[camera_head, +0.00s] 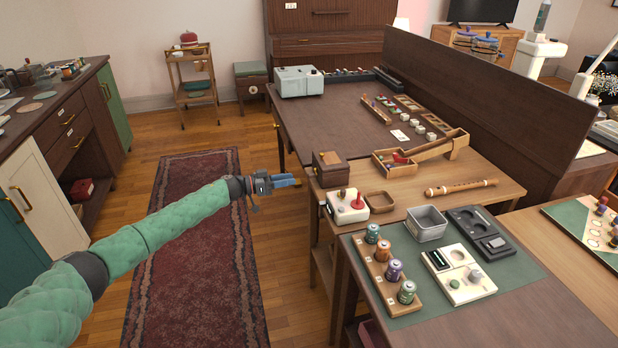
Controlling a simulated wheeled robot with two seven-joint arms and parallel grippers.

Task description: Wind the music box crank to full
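The music box appears to be the small dark brown wooden box (331,172) at the left edge of the light wooden table. A small yellowish bit, perhaps its crank, shows at its left side and is too small to make out. My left gripper (290,181), with blue fingers, reaches in from the left over the floor and points at that side of the box. The fingertips are close to the yellowish bit. I cannot tell whether they touch or grip it. My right gripper is out of view.
A cream box with a red knob (347,206) stands just in front of the music box. A dark red rug (190,255) lies on the open floor below my arm.

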